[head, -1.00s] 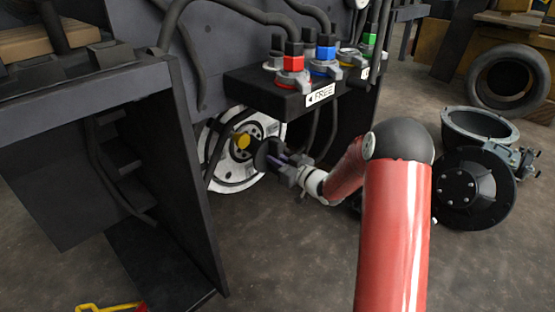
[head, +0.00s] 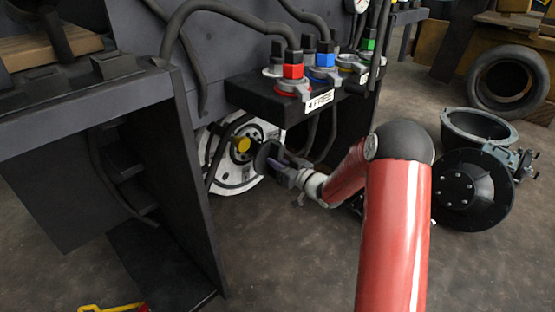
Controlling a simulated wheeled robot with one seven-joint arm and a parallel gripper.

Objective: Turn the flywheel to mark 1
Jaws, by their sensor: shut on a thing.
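The flywheel (head: 234,178) is a pale round disc with dark holes around its hub, low in the opening under the dark valve shelf. I cannot make out any mark on the flywheel.
Red (head: 292,70), blue (head: 325,58) and green (head: 367,46) fittings stand on the shelf above my gripper, with a FREE label (head: 319,101). A dark panel (head: 192,180) stands to the left. A round housing (head: 475,190) and a tyre (head: 510,78) lie on the right.

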